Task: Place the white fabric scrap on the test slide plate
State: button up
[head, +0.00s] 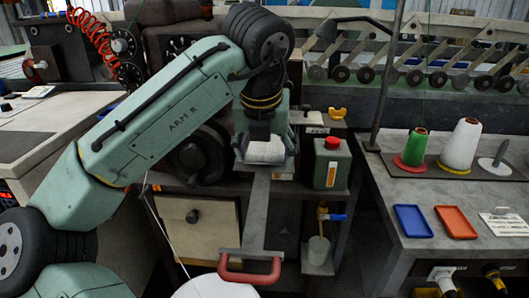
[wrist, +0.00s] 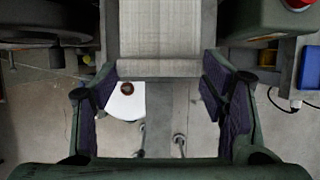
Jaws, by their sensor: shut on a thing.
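The white fabric scrap (head: 265,151) is a pale folded pad at the end of my arm in the head view. In the wrist view the scrap (wrist: 160,30) shows a woven top and a straight near edge. My gripper (wrist: 160,88) is shut on it, with a finger at each side. A long grey plate with a red handle (head: 250,264), which looks like the test slide plate (head: 257,212), runs toward the viewer below my gripper. Its far end is hidden by the scrap and gripper. I cannot tell whether the scrap touches the plate.
A green can with a red cap (head: 331,163) stands close right of my gripper. A dark machine (head: 195,150) is close on the left. A round white top (head: 215,286) is below the handle. The right bench holds thread cones (head: 461,146), a blue tray (head: 412,221) and an orange tray (head: 456,222).

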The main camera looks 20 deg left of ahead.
jog(key=shift+f, duration=0.3)
jog(key=o, duration=0.8)
jog(key=shift+o, duration=0.2)
